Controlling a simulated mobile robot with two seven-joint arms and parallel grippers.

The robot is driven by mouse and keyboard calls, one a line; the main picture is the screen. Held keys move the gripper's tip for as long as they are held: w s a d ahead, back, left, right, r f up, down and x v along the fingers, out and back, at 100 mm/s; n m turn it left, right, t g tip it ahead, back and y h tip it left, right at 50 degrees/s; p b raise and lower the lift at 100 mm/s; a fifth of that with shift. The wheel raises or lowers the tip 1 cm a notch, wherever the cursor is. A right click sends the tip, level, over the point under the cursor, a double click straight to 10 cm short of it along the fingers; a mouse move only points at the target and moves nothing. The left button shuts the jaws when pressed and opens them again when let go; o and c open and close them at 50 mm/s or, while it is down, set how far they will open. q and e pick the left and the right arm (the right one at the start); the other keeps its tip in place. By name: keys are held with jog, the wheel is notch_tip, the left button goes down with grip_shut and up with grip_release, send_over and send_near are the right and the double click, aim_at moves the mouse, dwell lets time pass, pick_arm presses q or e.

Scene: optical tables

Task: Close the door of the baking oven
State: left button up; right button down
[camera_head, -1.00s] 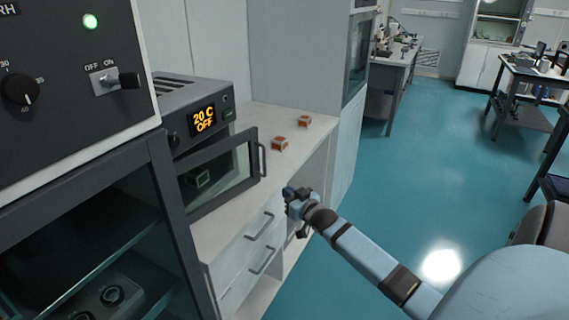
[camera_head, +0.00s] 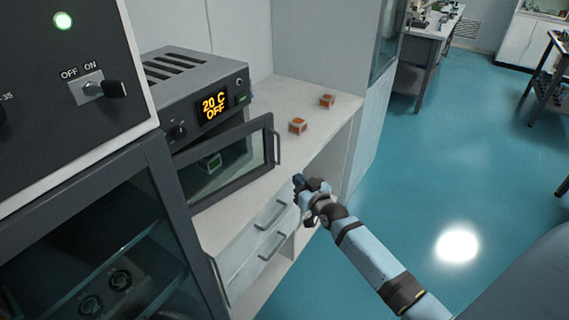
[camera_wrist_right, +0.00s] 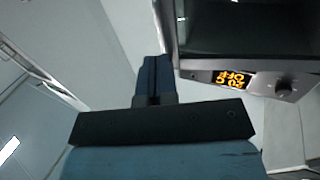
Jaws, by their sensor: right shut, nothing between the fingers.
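The baking oven (camera_head: 203,84) is a grey box on the white counter, with a display reading "20 C OFF". Its glass door (camera_head: 228,163) stands open, swung out over the counter, with a handle (camera_head: 277,148) at its right edge. My right gripper (camera_head: 299,181) is shut and empty, just in front of the counter edge, to the right of and below the door handle, apart from it. In the right wrist view my shut fingers (camera_wrist_right: 154,78) point toward the counter, with the oven display (camera_wrist_right: 233,79) upside down to their right. My left gripper is not in view.
Two small orange-and-white boxes (camera_head: 298,125) (camera_head: 327,101) sit on the counter (camera_head: 290,93) right of the oven. A large dark cabinet with a glass front (camera_head: 90,240) stands at the near left. Drawers (camera_head: 255,235) are below the counter.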

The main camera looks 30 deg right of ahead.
send_near(275, 161)
jog(key=w, duration=0.1)
jog(key=w+r, duration=0.1)
jog(key=w, duration=0.3)
jog(key=shift+d+r, duration=0.25)
jog(key=shift+r, duration=0.05)
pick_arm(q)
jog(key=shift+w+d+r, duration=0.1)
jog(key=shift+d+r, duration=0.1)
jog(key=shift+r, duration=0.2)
pick_arm(e)
jog(key=shift+w, duration=0.1)
jog(key=shift+w, duration=0.15)
jog(key=w+b, duration=0.1)
jog(key=b, duration=0.1)
jog(key=w+n+y+b, duration=0.1)
jog(key=w+b, duration=0.1)
jog(key=b, duration=0.1)
jog(key=shift+w+f+y, duration=0.2)
jog(key=shift+y, duration=0.1)
jog(key=shift+w+b, duration=0.25)
jog(key=shift+b, duration=0.2)
jog(key=shift+w+r+y, duration=0.2)
jog(key=shift+w+y, duration=0.05)
jog(key=shift+y, duration=0.05)
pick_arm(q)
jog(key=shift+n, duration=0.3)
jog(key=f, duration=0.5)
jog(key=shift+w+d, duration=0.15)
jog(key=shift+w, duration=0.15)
